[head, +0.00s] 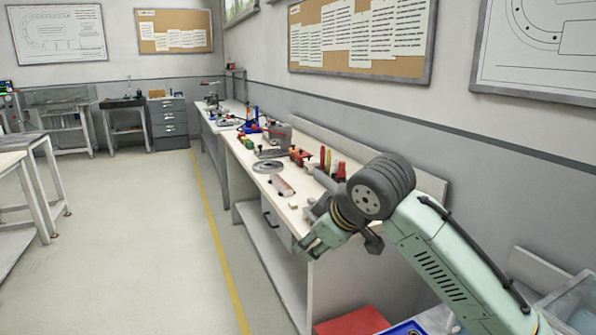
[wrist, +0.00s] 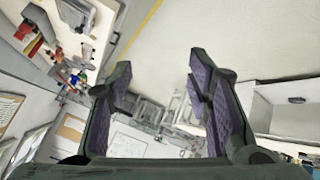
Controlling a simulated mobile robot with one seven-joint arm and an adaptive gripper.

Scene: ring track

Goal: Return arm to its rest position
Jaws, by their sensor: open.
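My arm reaches in from the lower right of the head view, pale green with a dark grey wrist. My gripper (head: 318,236) is at its end, in front of the near end of the workbench. In the wrist view my gripper (wrist: 158,85) shows two fingers with purple pads, spread wide apart. Nothing is between the fingers; the floor and far furniture show through the gap. Part of the bench behind the wrist is hidden in the head view.
The long workbench (head: 293,207) along the right wall carries tools and parts. A red box (head: 352,322) and a clear bin (head: 570,300) are at the lower right. A table (head: 22,155) stands left. The floor (head: 130,240) between is clear.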

